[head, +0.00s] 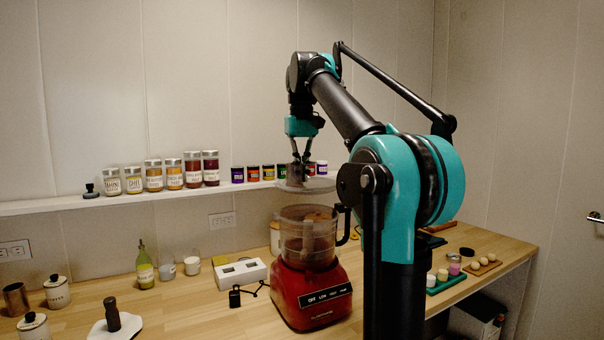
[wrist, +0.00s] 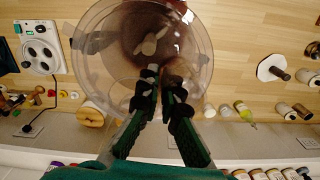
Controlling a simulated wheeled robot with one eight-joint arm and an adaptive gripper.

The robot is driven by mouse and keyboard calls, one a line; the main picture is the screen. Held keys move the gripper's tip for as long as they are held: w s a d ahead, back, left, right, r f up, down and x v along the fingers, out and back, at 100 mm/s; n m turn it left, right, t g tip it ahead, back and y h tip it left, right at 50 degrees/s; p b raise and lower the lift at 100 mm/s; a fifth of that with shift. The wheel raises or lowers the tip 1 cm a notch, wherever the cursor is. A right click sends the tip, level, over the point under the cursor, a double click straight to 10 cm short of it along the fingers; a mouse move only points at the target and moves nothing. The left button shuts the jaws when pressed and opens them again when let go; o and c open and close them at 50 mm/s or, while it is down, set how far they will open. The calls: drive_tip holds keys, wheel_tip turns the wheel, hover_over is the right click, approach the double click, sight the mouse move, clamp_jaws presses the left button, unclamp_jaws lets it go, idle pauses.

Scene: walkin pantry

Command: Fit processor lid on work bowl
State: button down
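The processor lid (head: 306,185) is a clear, round, roughly level disc. My gripper (head: 301,158) is shut on its raised middle part and holds it above the clear work bowl (head: 309,235). A gap shows between lid and bowl rim. The bowl stands on the red processor base (head: 312,297) and has a dark handle (head: 343,224) on its right. In the wrist view the lid (wrist: 103,58) spreads out beyond my fingertips (wrist: 160,78), with the bowl seen blurred through it. Its exact alignment with the bowl cannot be told.
A wall shelf (head: 75,205) with several jars runs behind the bowl. A white box (head: 241,272), a green bottle (head: 145,265) and a dark-handled tool (head: 112,314) stand to the left. A green tray (head: 445,283) lies right. In the wrist view a white device (wrist: 40,48) sits left.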

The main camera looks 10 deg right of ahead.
sight(302, 192)
drive_tip(key=shift+f, duration=0.1)
drive_tip(key=shift+f, duration=2.8)
drive_tip(key=shift+f, duration=1.05)
drive_tip(key=c, duration=1.6)
unclamp_jaws()
drive_tip(key=shift+c, duration=0.2)
wheel_tip(302, 192, up, 12)
drive_tip(key=shift+s, duration=0.2)
